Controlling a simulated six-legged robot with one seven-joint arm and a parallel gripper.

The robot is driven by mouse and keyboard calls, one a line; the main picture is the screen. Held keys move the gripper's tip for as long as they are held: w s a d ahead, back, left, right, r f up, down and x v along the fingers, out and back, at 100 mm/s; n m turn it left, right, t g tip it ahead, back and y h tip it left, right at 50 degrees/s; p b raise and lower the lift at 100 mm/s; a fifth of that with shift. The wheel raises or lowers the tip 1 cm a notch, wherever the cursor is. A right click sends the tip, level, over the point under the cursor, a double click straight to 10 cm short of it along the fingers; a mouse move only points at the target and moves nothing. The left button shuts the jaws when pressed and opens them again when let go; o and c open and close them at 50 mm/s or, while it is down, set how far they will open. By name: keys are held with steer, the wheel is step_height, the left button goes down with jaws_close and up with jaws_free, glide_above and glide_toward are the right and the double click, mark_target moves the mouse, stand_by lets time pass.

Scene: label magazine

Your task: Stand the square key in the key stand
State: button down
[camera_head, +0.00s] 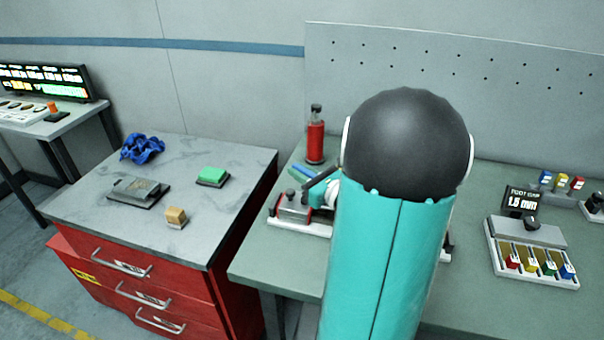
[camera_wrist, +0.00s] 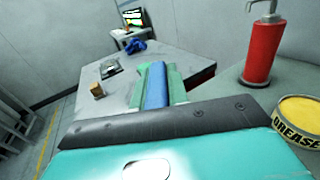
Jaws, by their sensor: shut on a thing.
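My gripper (camera_wrist: 157,85) points away from the wrist camera, with two green fingers closed on a blue bar (camera_wrist: 155,88). I cannot tell from its shape whether this bar is the square key; its far end is hidden. In the head view my dark and teal arm covers much of the bench, and a blue piece (camera_head: 303,176) shows left of it, above a grey and red fixture (camera_head: 293,208). No key stand can be made out for certain.
The left cabinet top (camera_head: 105,215) holds a blue cloth (camera_head: 142,148), a grey pad (camera_head: 138,191), a green block (camera_head: 212,176) and a wooden block (camera_head: 176,217). A red bottle (camera_head: 315,140) stands behind the fixture. A tray with coloured pieces (camera_head: 533,262) is at right. A grease tin (camera_wrist: 298,118) is near.

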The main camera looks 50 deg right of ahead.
steer(key=shift+r, duration=0.8)
steer(key=s+a+r, duration=0.7)
steer(key=s+r, duration=0.4)
steer(key=s, duration=0.1)
steer(key=shift+r, duration=0.15)
